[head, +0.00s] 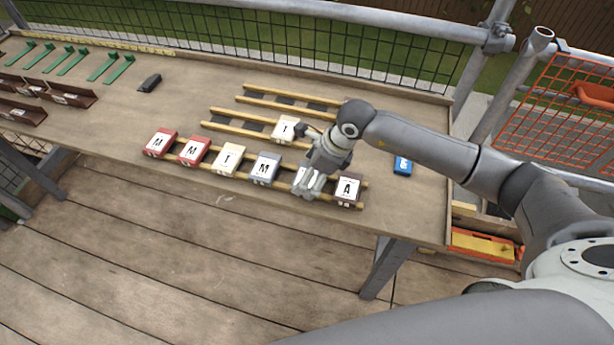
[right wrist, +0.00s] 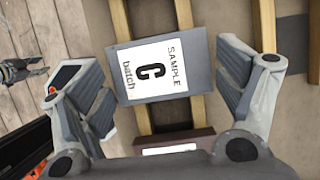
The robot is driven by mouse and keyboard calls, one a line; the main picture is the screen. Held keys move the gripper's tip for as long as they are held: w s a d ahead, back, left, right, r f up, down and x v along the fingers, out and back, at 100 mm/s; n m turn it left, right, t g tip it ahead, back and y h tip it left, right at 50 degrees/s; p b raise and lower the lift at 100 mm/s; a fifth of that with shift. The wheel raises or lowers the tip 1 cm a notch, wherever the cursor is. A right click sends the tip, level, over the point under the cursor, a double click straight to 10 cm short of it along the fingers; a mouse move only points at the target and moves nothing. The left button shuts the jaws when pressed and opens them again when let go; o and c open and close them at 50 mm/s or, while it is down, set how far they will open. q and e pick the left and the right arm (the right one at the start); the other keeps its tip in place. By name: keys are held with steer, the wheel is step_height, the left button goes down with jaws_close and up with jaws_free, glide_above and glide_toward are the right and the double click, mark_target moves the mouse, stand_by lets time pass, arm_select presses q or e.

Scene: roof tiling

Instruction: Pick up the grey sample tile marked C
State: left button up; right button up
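The grey sample tile marked C (right wrist: 160,72) lies across two wooden battens in the right wrist view, with its white label facing up. My right gripper (right wrist: 166,88) is open, with one finger on each side of the tile and gaps between them. In the head view my right gripper (head: 307,188) points down over the front batten row, between the grey-blue tile marked M (head: 264,168) and the dark brown tile marked A (head: 347,189). It hides tile C there. A grey gripper-like part (right wrist: 22,72) shows at the wrist view's left edge, too small to read; no left gripper shows in the head view.
Two red tiles (head: 176,147) and a cream tile (head: 227,158) lie farther left in the row. A cream tile marked T (head: 285,129) lies on the rear battens. A blue item (head: 403,166) is at right. The table's (head: 130,118) left middle is mostly clear.

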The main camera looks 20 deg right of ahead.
steer(key=c, duration=0.6)
steer(key=shift+r, duration=0.1)
